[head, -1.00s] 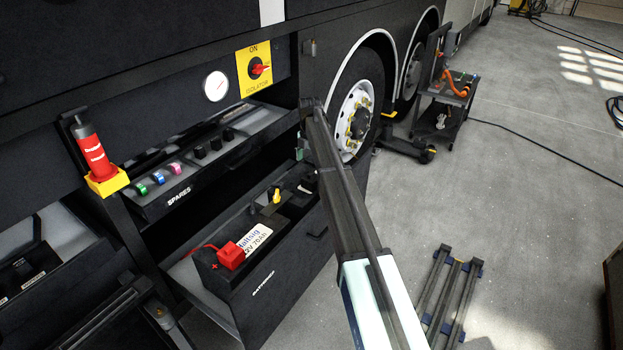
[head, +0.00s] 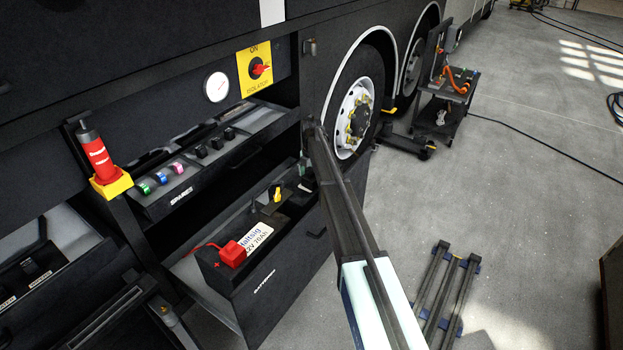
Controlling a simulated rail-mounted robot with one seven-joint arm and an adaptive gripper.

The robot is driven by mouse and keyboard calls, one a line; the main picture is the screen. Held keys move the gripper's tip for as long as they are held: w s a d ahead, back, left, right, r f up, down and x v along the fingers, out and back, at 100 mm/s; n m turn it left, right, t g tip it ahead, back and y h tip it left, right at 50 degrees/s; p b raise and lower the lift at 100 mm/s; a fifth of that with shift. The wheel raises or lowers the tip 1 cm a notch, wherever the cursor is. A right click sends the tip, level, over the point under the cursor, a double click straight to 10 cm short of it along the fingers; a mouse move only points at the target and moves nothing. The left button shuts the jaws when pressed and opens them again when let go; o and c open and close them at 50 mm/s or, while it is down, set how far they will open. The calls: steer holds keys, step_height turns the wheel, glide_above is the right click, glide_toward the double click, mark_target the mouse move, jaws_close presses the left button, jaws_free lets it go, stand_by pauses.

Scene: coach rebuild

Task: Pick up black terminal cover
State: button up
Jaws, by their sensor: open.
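A battery (head: 237,272) with a white label stands in the open lower drawer. A red terminal cover (head: 232,254) sits on its left end. Small dark parts and a yellow piece (head: 276,194) are around its right end; I cannot surely pick out the black terminal cover among them. Several small black pieces (head: 202,151) also stand in the spares tray above. My gripper (head: 304,180) is small and dark at the end of my arm, over the right end of the lower drawer. It is open; its fingertips are hard to make out.
The spares tray (head: 182,197) overhangs the back of the lower drawer (head: 264,287). A red tube in a yellow holder (head: 110,184) is at left. The coach wheel (head: 354,115) is behind my arm. Floor at right is clear around a low dark rack (head: 436,290).

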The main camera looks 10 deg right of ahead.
steer(key=c, duration=1.2)
steer(key=shift+r, duration=0.1)
